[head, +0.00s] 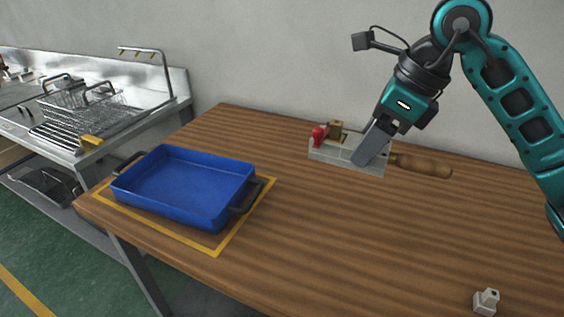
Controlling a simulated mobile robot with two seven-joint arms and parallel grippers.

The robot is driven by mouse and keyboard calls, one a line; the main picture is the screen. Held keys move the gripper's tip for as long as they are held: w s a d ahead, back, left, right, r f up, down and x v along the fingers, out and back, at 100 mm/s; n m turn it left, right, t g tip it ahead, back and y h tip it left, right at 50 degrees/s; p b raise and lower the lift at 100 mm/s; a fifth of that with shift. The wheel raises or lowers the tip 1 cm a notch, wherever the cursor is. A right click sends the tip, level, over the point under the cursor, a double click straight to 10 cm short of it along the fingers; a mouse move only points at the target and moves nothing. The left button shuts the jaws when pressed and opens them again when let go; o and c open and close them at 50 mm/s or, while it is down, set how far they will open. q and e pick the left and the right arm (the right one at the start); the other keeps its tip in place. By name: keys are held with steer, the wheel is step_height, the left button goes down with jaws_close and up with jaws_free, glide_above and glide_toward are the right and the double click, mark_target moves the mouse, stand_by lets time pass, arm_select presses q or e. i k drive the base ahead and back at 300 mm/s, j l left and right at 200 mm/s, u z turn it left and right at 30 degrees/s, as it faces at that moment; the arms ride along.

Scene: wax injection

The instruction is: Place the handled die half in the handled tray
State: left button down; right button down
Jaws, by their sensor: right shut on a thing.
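The handled tray (185,185) is blue and empty, with dark handles at its two ends, and sits on the left part of the wooden table. The handled die half has a brown wooden handle (424,166) pointing right; it is at a pale grey block (345,156) near the back of the table. My right gripper (367,157) points down at the block's right part, just left of the handle, and is shut on the die half. The fingers hide part of it, and I cannot tell if it is lifted. My left gripper is out of view.
A red knob (319,137) and a brass piece (336,130) are at the block's left end. A yellow outline (216,246) surrounds the tray. A small grey fitting (486,301) stands at the front right. The middle of the table is clear. A metal counter with wire baskets (90,108) stands left.

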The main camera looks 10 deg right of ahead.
mark_target(182, 194)
steer(key=i+j+u, duration=0.15)
steer(key=j, duration=0.3)
steer(key=i+j+u, duration=0.1)
steer(key=i+j, duration=0.25)
steer(key=i+j+u, duration=0.15)
steer(key=i+j, duration=0.15)
steer(key=j, duration=0.15)
